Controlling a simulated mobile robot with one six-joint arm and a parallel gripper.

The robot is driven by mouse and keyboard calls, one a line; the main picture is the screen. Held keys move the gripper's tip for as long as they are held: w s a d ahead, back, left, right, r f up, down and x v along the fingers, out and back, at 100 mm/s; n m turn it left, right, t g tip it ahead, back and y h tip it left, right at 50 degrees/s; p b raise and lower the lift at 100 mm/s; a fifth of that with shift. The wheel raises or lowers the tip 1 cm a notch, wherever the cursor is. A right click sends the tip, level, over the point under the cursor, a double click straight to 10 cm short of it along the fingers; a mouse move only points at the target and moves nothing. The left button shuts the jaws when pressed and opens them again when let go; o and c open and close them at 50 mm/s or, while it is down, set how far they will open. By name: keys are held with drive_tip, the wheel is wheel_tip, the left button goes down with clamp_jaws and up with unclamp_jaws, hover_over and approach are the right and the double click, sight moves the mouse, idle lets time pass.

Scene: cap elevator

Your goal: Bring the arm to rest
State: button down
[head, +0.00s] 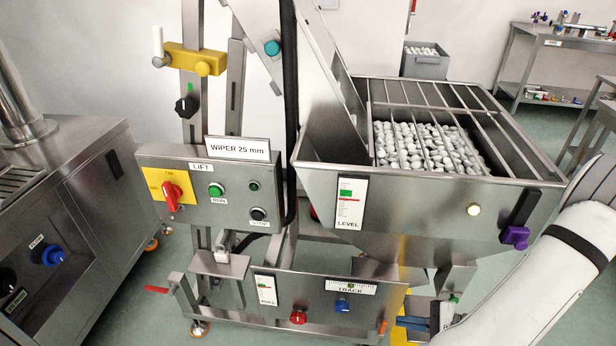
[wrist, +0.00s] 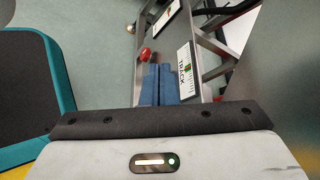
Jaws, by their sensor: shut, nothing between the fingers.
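My gripper shows in the wrist view (wrist: 159,70) with its two blue fingers side by side and touching. Nothing is between them. In the head view its blue fingers (head: 408,322) show low at the right end of the machine's lower panel (head: 272,312), in front of the frame. My white arm reaches in from the right edge, in front of the hopper's (head: 430,196) lower right side. In the wrist view the TRACK scale (wrist: 186,68) lies just right of the fingers and a red knob (wrist: 145,55) just left; I cannot tell how wide the gaps are.
The hopper holds many white caps under bars. A control box (head: 210,190) with a red switch stands left of it. A steel cabinet (head: 90,200) stands at far left, a bench (head: 550,70) at back right. Floor between cabinet and machine is clear.

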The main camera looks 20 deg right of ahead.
drive_tip(key=w+a+r+n+g+h+p, duration=0.1)
drive_tip(key=a+r+n, duration=0.5)
drive_tip(key=r, duration=0.6)
drive_tip(key=w+a+r+n+g+h+p, duration=0.1)
drive_tip(key=a+r+n+g+h+p, duration=0.2)
drive_tip(key=r, duration=0.9)
drive_tip(key=w+a+r+n+g+h+p, duration=0.1)
drive_tip(key=a+r+n+g+h+p, duration=0.1)
drive_tip(key=a+r+n+h+p, duration=0.3)
drive_tip(key=a+r+n+p, duration=0.1)
drive_tip(key=a+r+n, duration=0.3)
drive_tip(key=r, duration=0.3)
drive_tip(key=shift+w+a+h+p, duration=0.2)
drive_tip(key=shift+a+h+p, duration=0.15)
drive_tip(key=shift+a, duration=0.4)
